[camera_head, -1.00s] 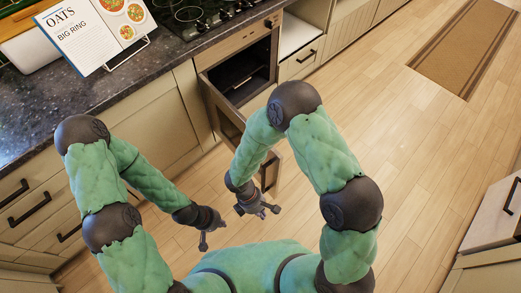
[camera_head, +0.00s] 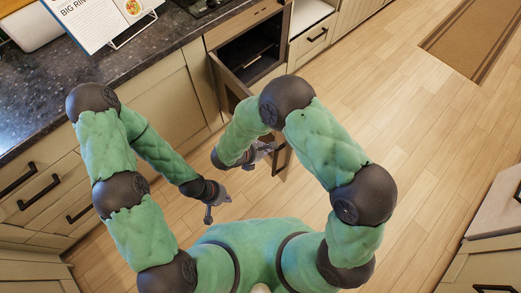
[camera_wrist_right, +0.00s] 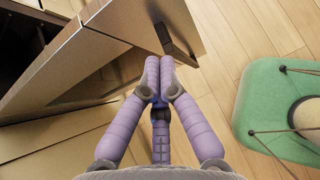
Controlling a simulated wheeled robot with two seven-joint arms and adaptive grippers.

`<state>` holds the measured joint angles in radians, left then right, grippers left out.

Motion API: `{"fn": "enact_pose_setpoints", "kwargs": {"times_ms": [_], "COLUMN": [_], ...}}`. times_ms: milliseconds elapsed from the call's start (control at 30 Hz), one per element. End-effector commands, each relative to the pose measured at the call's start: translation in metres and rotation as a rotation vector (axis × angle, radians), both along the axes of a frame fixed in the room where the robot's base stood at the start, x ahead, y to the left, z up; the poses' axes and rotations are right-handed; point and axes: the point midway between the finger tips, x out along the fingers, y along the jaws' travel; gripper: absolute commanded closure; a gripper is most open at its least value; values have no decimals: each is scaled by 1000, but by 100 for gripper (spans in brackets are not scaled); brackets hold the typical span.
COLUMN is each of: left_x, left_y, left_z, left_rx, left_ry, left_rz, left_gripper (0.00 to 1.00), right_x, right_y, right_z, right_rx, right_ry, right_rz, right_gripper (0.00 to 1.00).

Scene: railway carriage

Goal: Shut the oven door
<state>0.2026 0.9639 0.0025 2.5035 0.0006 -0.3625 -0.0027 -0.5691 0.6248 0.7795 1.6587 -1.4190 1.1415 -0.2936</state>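The oven (camera_head: 268,38) is set in the counter front, with its dark cavity exposed. Its door (camera_head: 228,84) stands open, hinged on the left side and swung out over the floor, partly hidden by my right arm. My right gripper (camera_head: 266,150) is at the door's free end. In the right wrist view, the door (camera_wrist_right: 85,68) slants in from the left, with its dark handle (camera_wrist_right: 164,38) near the free edge. The right gripper's fingertips (camera_wrist_right: 160,62) are together just below the handle; contact is unclear. My left gripper (camera_head: 217,204) is open and empty above the floor.
The dark stone counter (camera_head: 120,75) holds a cookbook on a stand (camera_head: 95,18) and a hob (camera_head: 192,8). Drawers (camera_head: 45,190) line the left, and a cabinet (camera_head: 495,225) stands at right. The wooden floor (camera_head: 400,120) is clear up to a brown rug (camera_head: 470,40).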

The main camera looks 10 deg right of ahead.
Motion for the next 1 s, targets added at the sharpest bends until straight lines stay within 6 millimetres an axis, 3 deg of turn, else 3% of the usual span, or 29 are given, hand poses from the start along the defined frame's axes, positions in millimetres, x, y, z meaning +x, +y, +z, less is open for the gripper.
{"fn": "enact_pose_setpoints", "kwargs": {"times_ms": [133, 400, 1000], "left_x": [0, 0, 0], "left_y": [0, 0, 0], "left_z": [-12, -19, -21], "left_rx": [0, 0, 0], "left_ry": [0, 0, -1], "left_rz": [0, 0, 0], "left_gripper": [100, 100, 100], "right_x": [10, 28, 34], "right_y": [-18, -44, -53], "right_z": [-22, -18, -17], "right_rx": [1, 3, 3], "right_ry": [2, 0, -1], "right_rz": [-4, -3, 2], "right_gripper": [100, 100, 100]}}
